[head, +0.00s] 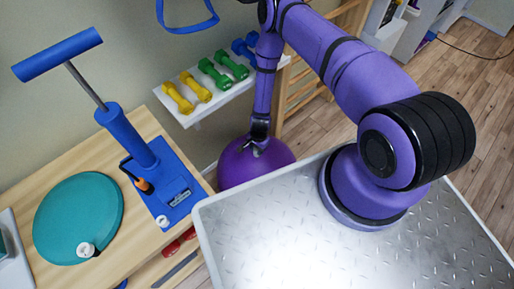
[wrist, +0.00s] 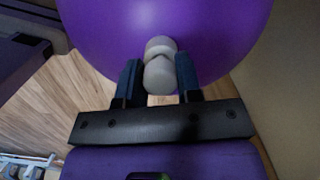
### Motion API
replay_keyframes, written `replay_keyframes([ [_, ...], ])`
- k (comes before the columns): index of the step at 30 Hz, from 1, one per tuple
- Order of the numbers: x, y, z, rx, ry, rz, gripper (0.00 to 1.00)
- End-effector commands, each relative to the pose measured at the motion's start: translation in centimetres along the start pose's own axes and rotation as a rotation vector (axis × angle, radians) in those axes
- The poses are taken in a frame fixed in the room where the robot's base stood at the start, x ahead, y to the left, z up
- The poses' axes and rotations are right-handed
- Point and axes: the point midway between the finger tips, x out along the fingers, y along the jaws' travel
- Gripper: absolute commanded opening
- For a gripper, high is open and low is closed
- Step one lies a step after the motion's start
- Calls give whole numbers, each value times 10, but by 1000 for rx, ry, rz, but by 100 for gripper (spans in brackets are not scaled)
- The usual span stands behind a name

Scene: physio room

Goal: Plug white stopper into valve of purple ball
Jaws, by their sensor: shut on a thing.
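The purple ball (head: 236,172) rests low beside the wall, beyond the metal-topped surface. It fills the top of the wrist view (wrist: 110,35). My gripper (head: 258,143) reaches down to the ball's upper side. In the wrist view my gripper (wrist: 159,80) is shut on the white stopper (wrist: 160,73), a pale rounded piece between the two dark fingers. The stopper's far end is against or very close to the ball's surface. The valve is hidden behind it, so I cannot tell whether the stopper is inside it.
A wooden table (head: 140,235) holds a blue pump (head: 125,135) and a teal disc (head: 78,215), each with a small white piece on it. A white shelf (head: 215,98) with coloured dumbbells is close behind my forearm. A metal-topped surface (head: 300,240) lies in front.

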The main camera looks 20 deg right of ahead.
Motion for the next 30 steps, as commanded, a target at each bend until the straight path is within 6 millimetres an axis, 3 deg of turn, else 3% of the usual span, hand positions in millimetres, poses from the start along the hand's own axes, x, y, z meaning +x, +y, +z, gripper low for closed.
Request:
replay_keyframes([
  [30,9,0,-1,0,0,0,12],
])
